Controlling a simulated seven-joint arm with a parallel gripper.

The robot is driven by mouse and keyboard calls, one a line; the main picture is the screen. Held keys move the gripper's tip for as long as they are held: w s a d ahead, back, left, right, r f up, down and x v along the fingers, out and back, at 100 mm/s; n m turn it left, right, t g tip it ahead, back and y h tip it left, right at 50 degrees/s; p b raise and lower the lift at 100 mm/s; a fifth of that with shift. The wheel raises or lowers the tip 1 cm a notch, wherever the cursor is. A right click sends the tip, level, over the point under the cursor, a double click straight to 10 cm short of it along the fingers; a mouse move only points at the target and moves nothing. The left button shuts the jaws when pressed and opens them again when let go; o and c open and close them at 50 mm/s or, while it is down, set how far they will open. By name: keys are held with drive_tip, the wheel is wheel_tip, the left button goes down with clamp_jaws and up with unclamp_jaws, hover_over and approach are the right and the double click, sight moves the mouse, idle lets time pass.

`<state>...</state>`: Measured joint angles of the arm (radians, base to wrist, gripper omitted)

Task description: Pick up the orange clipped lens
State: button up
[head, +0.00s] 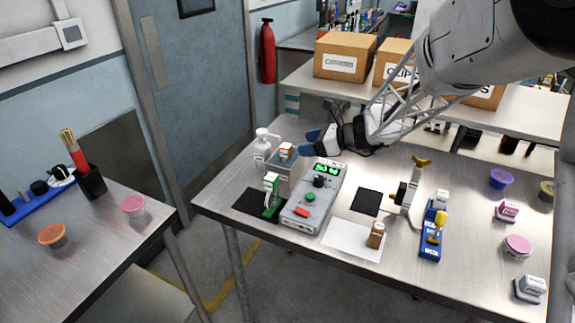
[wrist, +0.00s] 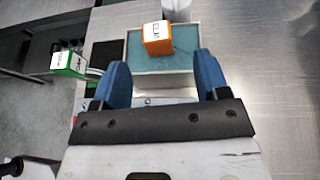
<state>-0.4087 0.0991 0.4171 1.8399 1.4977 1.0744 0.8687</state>
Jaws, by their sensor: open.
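The orange clipped lens (wrist: 157,40) is a small orange block with a white label on its top. It rests on the teal top of a shallow grey tray (wrist: 190,38). In the head view the orange clipped lens (head: 286,149) sits on the same tray (head: 282,180), left of my gripper. My gripper (head: 311,142) is open with blue fingers. In the wrist view my gripper (wrist: 160,70) has its two fingers spread apart with nothing between them; the lens lies just beyond the fingertips, apart from them.
A white bottle (head: 263,147) is behind the tray. A grey control box (head: 313,200) with a green display stands to the right.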

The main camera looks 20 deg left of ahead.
sight(290, 146)
idle(0.3)
drive_tip(key=shift+x, duration=1.3)
drive_tip(key=shift+x, duration=2.55)
drive_tip(key=shift+s, duration=0.2)
drive_tip(key=c, duration=1.2)
drive_tip(key=shift+r, duration=0.1)
drive_tip(key=shift+c, duration=0.2)
drive_tip(key=shift+r, duration=4.9)
